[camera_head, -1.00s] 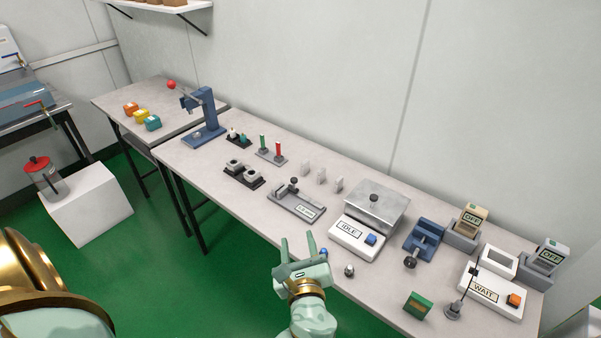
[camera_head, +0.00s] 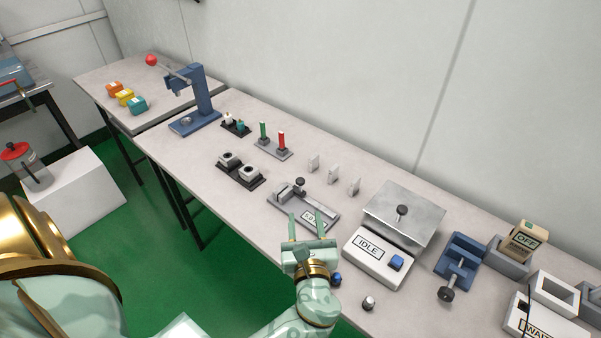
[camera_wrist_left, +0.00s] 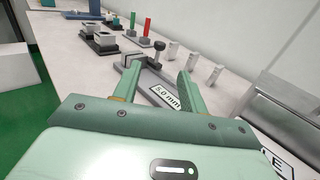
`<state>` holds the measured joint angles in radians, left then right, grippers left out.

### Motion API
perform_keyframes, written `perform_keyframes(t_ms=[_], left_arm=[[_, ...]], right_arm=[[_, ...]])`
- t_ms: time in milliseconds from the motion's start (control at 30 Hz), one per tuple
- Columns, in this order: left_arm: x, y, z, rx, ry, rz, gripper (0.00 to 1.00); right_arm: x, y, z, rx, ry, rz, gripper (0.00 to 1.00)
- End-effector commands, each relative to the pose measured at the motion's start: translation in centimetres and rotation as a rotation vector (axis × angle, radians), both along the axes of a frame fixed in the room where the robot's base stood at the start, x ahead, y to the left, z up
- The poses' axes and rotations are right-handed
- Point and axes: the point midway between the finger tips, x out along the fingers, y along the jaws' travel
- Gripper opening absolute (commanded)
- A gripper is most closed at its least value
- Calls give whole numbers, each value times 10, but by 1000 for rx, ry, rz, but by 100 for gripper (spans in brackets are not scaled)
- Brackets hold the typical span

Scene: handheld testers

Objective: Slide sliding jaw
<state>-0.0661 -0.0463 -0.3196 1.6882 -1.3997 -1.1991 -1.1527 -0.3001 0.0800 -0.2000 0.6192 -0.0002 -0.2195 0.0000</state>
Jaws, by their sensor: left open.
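A grey measuring fixture (camera_head: 275,205) lies on the bench, with a flat base, grey jaw blocks (camera_head: 284,192) and a dark knob (camera_head: 300,182). It also shows in the left wrist view, where its label (camera_wrist_left: 166,96) seems to read "5.0 mm" and the knob (camera_wrist_left: 159,45) stands behind the blocks. I cannot tell exactly which block is the sliding jaw. My left gripper (camera_head: 306,222) is open and empty at the near side of the fixture, its fingers covering part of the base. In the left wrist view its fingers (camera_wrist_left: 158,72) point toward the blocks. My right gripper is not in view.
A scale marked IDLE (camera_head: 376,258) stands right of the fixture. Small upright grey plates (camera_head: 333,175) stand behind it, and dark sockets (camera_head: 240,171) to its left. A blue vise (camera_head: 461,258) is farther right. Small knobs (camera_head: 368,303) lie near the front edge.

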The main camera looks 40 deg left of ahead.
Motion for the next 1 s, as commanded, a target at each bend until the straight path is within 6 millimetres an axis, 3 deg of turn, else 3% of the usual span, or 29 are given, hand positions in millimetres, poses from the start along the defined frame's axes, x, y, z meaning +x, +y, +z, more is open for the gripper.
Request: perform_keyframes(t_ms=[500,700,1000], left_arm=[[92,79,-1,2,-1,1,42],[109,93,0,1,-1,0,42],[112,96,1,-1,-1,0,42]], right_arm=[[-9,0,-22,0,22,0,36],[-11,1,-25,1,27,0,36],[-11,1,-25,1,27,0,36]])
